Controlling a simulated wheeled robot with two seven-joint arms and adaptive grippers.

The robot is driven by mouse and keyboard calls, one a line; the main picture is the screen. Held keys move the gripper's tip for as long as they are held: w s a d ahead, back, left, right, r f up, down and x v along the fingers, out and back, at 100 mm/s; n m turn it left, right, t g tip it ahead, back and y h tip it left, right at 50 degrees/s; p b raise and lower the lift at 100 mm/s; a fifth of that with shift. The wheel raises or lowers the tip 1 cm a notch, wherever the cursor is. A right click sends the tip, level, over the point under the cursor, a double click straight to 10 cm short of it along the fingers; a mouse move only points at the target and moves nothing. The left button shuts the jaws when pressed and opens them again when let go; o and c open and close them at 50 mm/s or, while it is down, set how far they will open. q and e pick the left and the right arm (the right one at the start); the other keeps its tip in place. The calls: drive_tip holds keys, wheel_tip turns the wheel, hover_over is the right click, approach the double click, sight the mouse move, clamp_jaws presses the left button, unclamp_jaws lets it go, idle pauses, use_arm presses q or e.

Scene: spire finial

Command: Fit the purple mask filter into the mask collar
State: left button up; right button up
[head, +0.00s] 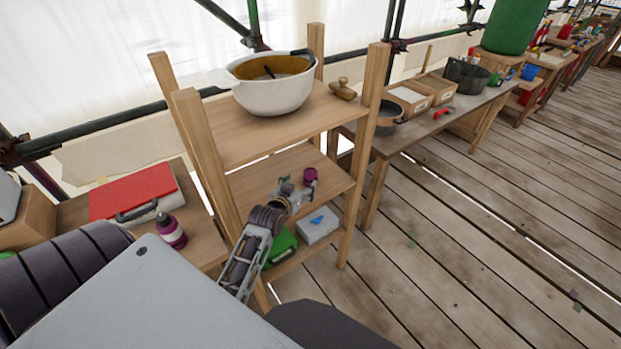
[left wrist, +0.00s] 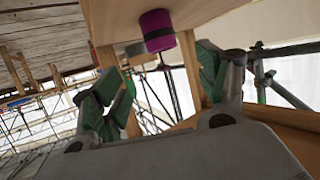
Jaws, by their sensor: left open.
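The purple mask filter (head: 310,175) is a small purple cylinder at the middle shelf of the wooden rack. My left gripper (head: 294,190) reaches into the rack from the front, close to the filter. In the left wrist view my left gripper (left wrist: 165,75) has its fingers spread wide with nothing between them, apart from the filter. I cannot make out the mask collar. My right gripper is not in view.
The wooden rack's posts (head: 202,155) flank my arm. A white pot (head: 272,95) stands on the top shelf. A white box (head: 318,228) and green item (head: 283,245) are lower down. A purple-and-white bottle (head: 170,232) and red-topped case (head: 133,190) stand at left.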

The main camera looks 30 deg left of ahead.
sight(310, 173)
use_arm(q)
drive_tip(key=shift+x, duration=3.65)
drive_tip(key=shift+a, duration=0.1)
drive_tip(key=shift+a+x, duration=0.25)
drive_tip(key=shift+x, duration=2.25)
drive_tip(key=c, duration=1.1)
